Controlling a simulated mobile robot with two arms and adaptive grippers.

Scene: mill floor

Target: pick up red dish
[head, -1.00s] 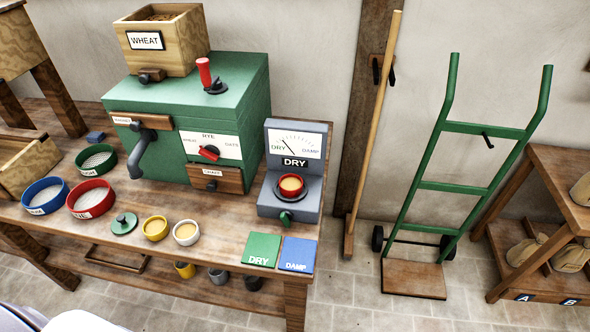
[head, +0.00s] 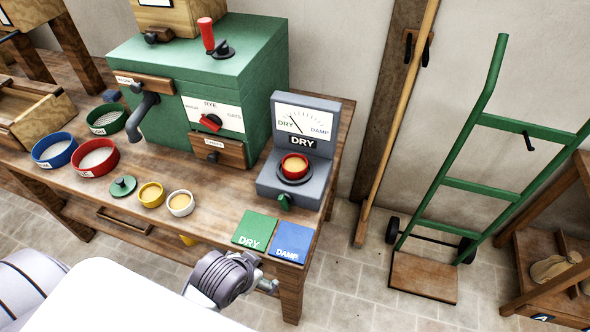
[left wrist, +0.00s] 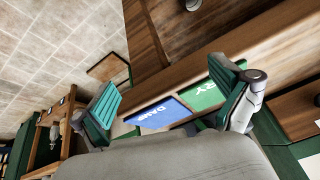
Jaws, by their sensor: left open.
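The small red dish (head: 294,166) with tan grain in it sits upright on the round plate of the grey moisture meter (head: 287,188). The meter's sign reads DRY. My left arm's wrist (head: 225,278) shows at the table's front right corner in the head view, in front of and below the dish. In the left wrist view my left gripper (left wrist: 165,88) is open, its green-padded fingers wide apart with nothing held. The DAMP card (left wrist: 158,115) and DRY card (left wrist: 203,96) show beyond the fingers. My right gripper is not in view.
Yellow (head: 151,194) and white (head: 180,203) grain bowls stand left of the meter. Red (head: 95,157) and blue (head: 54,150) sieves lie further left. The green mill (head: 200,80) stands behind. A green hand truck (head: 470,187) is at right.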

